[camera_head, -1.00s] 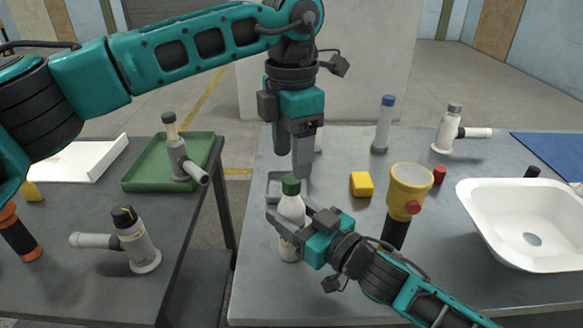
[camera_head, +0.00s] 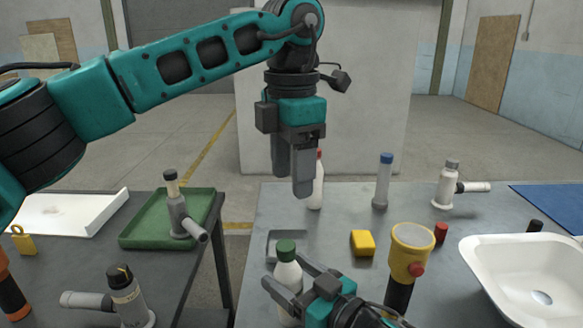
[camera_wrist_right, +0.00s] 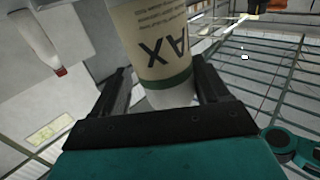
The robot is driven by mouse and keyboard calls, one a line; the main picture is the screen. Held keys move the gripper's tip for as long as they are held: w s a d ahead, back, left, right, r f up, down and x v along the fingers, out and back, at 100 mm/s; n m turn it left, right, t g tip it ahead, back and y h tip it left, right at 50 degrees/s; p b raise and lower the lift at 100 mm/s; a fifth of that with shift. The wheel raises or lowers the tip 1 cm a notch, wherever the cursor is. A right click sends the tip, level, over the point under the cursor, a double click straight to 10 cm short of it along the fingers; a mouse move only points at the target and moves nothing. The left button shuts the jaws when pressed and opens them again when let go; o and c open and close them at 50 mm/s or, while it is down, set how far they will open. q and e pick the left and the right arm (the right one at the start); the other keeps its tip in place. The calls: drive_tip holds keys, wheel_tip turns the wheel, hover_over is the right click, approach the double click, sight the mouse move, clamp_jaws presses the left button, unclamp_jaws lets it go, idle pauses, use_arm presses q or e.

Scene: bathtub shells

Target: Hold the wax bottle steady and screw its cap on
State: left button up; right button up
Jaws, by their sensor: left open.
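The white wax bottle (camera_head: 288,274) stands upright at the near left of the right-hand table, with a green cap (camera_head: 286,248) on its top. In the right wrist view the bottle (camera_wrist_right: 155,42), with its upside-down "AX" lettering and green stripe, is between my right fingers. My right gripper (camera_head: 296,285) is shut on the bottle's body, one finger on each side. My left gripper (camera_head: 292,188) is open and empty, pointing down, clearly above the cap and apart from it. Whether the cap is tight cannot be told.
Near the bottle are a grey tray (camera_head: 283,236), yellow block (camera_head: 362,243) and yellow flashlight (camera_head: 410,252). A red-capped bottle (camera_head: 318,188) stands behind my left gripper. A white basin (camera_head: 480,268) is at right. A gap separates the left table, with its green tray (camera_head: 142,232).

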drive_tip(key=shift+o, duration=0.8)
drive_tip(key=v, duration=1.3)
